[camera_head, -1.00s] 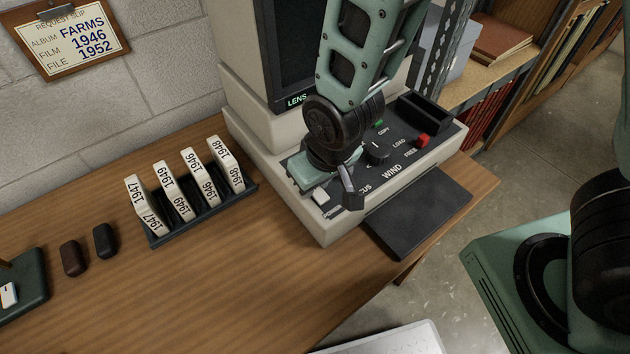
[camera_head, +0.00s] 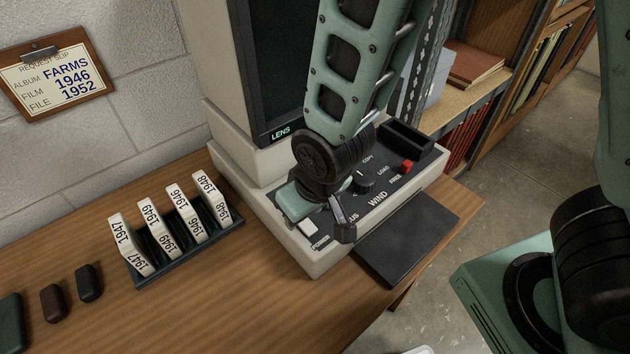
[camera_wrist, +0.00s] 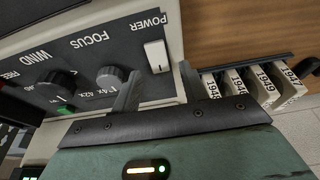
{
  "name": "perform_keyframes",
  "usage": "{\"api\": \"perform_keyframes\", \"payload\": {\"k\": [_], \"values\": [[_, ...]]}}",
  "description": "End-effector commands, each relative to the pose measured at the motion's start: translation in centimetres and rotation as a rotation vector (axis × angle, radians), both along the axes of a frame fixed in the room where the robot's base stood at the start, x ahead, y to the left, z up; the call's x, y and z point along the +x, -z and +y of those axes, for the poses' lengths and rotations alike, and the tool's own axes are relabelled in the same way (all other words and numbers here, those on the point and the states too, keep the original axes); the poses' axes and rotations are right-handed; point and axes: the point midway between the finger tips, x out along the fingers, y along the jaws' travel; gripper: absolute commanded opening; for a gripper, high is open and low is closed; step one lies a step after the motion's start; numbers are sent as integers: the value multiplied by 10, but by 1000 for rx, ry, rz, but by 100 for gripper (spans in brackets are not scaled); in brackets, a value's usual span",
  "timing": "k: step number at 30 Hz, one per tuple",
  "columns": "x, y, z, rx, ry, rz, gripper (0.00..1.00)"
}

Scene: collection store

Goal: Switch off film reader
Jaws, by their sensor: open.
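The film reader (camera_head: 300,256) is a cream machine on the wooden desk, with a dark screen and a lit green "LENS" label (camera_head: 281,133). Its sloped black panel carries a white rocker switch (camera_head: 309,228) marked POWER, which also shows in the wrist view (camera_wrist: 156,56). My gripper (camera_head: 328,224) is open and empty, low over the panel's near left end, just right of the switch. In the wrist view my gripper (camera_wrist: 160,88) has its two fingers apart, with the switch beyond the gap between their tips. I cannot tell whether a finger touches the panel.
The FOCUS knob (camera_wrist: 111,78) and WIND knob (camera_head: 364,183) sit close by on the panel, with a red button (camera_head: 406,167) farther right. A rack (camera_head: 177,267) of numbered film boxes stands left of the reader. A dark plate (camera_head: 405,245) juts out in front.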

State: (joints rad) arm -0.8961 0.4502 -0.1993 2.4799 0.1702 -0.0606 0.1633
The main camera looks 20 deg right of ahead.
Motion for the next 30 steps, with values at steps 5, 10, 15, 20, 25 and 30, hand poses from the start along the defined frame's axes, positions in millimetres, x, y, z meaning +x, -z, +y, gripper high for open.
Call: {"api": "perform_keyframes", "payload": {"k": [5, 10, 15, 20, 25, 30], "values": [[-10, -41, -3, 4, -4, -4, 44], [-21, -78, -7, 5, -4, -1, 44], [-30, -110, -11, 2, -5, 0, 44], [-37, -132, -14, 3, -4, 1, 44], [-40, -139, -15, 3, -6, -1, 44], [-42, -148, -16, 3, -3, -1, 44]]}}
